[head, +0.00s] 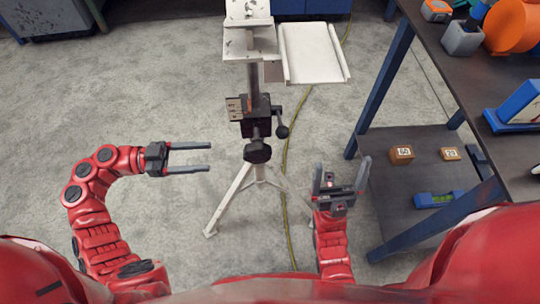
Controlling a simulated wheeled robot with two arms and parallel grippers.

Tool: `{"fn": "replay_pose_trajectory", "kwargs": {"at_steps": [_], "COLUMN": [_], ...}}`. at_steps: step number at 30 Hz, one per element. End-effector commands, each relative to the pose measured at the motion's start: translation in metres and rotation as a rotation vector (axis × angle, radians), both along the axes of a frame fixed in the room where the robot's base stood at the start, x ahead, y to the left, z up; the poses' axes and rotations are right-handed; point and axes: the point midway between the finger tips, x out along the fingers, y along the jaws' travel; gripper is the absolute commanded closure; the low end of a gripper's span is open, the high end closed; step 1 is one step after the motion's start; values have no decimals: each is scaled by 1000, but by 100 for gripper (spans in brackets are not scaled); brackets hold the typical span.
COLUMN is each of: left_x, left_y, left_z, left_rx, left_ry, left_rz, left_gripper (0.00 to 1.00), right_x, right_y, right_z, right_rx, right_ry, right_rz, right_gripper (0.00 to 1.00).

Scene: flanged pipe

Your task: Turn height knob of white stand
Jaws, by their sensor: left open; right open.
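The white stand (244,191) stands upright on its spread legs in the middle of the head view, with a dark column and a white plate on top. A dark round knob (257,152) sits on the front of its column. A crank-like handle with a dark ball (282,131) sticks out on the column's right side. My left gripper (210,158) is open and empty, left of the knob and apart from it, its fingers pointing right. My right gripper (342,163) is open and empty, right of the stand and apart from it, its fingers pointing up in the picture.
A blue-framed workbench (440,45) with a lower shelf (390,190) stands close on the right. The shelf holds small wooden blocks (401,155) and a blue level (437,199). A yellow-green cable (285,205) runs along the floor beside the stand. The floor at left is clear.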

Motion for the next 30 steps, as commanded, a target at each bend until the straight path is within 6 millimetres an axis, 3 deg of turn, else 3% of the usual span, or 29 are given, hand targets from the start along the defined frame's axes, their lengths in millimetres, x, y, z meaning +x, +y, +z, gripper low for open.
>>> {"fn": "replay_pose_trajectory", "kwargs": {"at_steps": [14,26,30], "left_x": [1,0,-1], "left_y": [-28,-87,-121], "left_z": [8,2,1], "left_rx": [-4,-5,-3], "left_ry": [-8,-4,-1], "left_rz": [5,4,-2], "left_gripper": [35,35,35], "right_x": [0,0,0], "right_y": [0,0,0], "right_z": [32,30,27], "right_rx": [0,0,0], "right_ry": [0,0,0], "right_rz": [0,0,0], "right_gripper": [0,0,0]}}
